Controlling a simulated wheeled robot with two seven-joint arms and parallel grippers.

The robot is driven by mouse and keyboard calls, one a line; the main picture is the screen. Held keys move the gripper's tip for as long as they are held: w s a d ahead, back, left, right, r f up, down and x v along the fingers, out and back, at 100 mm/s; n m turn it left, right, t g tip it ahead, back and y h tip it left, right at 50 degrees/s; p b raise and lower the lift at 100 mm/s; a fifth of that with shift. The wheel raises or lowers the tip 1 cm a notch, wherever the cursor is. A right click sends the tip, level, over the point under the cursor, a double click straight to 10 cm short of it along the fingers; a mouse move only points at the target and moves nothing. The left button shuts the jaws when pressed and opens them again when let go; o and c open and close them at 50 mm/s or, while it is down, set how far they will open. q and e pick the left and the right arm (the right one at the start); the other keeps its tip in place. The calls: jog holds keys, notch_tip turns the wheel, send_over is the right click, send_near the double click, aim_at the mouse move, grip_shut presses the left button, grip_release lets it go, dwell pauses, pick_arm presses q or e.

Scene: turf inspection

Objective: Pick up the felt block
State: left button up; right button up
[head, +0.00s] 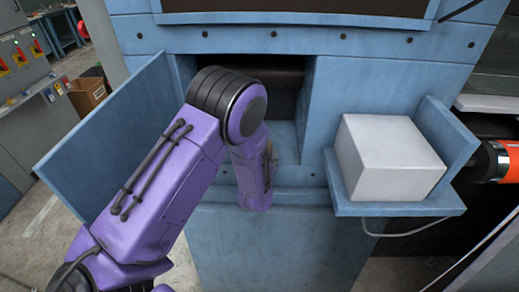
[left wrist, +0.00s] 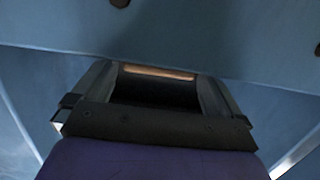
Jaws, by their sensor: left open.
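A pale grey-white block (head: 388,158) sits on a small blue side shelf (head: 400,208) at the right in the head view. It is the only block I can make out, and I cannot tell its material. My left arm reaches in front of the blue recess, and its gripper is hidden in the head view. In the left wrist view my left gripper (left wrist: 160,76) is open, its two dark fingers apart. A narrow tan strip (left wrist: 158,73) shows between the fingertips; I cannot tell what it is. The pale block lies to the right of this arm, apart from it.
A blue machine front (head: 275,245) with a dark recess (head: 285,78) stands ahead. A blue side panel (head: 105,130) juts out at the left. An orange and black cylinder (head: 495,162) is at the right edge. A cardboard box (head: 88,95) stands on the floor far left.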

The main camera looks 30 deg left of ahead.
pick_arm(q)
jog(key=x, duration=0.1)
jog(key=b+x, duration=0.1)
jog(key=x, duration=0.1)
jog(key=shift+w+a+r, duration=0.2)
jog(key=shift+w+r, duration=0.05)
jog(key=shift+w, duration=0.1)
jog(key=shift+w+a+f, duration=0.1)
jog(key=shift+w+a, duration=0.05)
jog(key=shift+w, duration=0.3)
jog(key=shift+s, duration=0.25)
jog(key=c, duration=0.7)
jog(key=shift+o, duration=0.2)
jog(key=shift+w, duration=0.1)
